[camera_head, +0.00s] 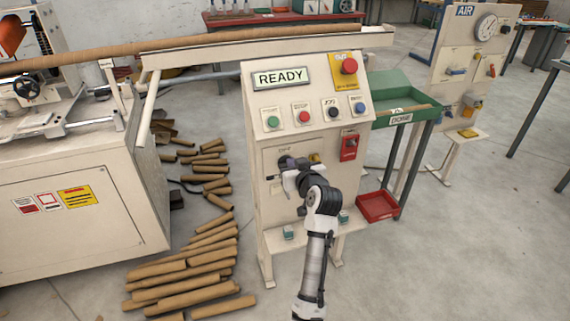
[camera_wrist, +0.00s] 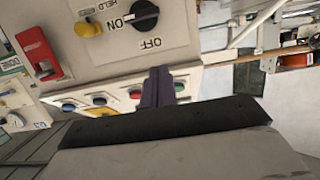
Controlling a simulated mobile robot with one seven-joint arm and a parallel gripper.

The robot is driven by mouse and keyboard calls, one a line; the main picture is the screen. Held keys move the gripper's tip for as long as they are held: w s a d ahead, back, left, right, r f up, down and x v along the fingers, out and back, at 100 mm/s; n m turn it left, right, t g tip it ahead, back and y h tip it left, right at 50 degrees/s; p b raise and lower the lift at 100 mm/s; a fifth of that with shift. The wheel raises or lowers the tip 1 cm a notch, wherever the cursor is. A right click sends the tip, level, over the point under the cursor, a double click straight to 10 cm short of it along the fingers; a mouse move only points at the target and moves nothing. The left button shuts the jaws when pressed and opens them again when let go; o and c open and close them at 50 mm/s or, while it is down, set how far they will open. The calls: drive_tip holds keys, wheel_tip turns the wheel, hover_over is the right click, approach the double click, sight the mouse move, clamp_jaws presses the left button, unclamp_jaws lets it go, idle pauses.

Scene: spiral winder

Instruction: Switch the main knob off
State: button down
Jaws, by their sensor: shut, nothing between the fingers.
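The black main knob (camera_wrist: 143,14) shows at the top of the wrist view, on a pale panel plate with ON and OFF labels. A light mark on it appears to face the ON label. In the camera_head view my gripper (camera_head: 287,163) is in front of this plate, just below the OFF label, and covers the knob area. In the wrist view my gripper's dark fingers (camera_wrist: 158,86) are shut and empty. They point toward the panel, beside the knob on the OFF-label side. A gap shows between fingertips and knob in that view; contact is not seen.
A yellow selector (camera_wrist: 88,29) and a red lockout device (camera_head: 349,147) sit beside the knob. Several push buttons (camera_head: 303,116), a READY display (camera_head: 280,78) and a red emergency button (camera_head: 349,66) are above. Cardboard tubes (camera_head: 190,285) lie on the floor at left.

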drive_tip(key=p, duration=0.2)
hover_over(281, 160)
drive_tip(key=s+d, duration=0.1)
drive_tip(key=s, duration=0.2)
drive_tip(key=shift+s+f, duration=0.15)
drive_tip(key=shift+f, duration=0.75)
wheel_tip(281, 160, down, 3)
drive_tip(key=shift+s+d+r, duration=0.1)
drive_tip(key=shift+f+p, duration=0.3)
drive_tip(key=shift+f, duration=0.35)
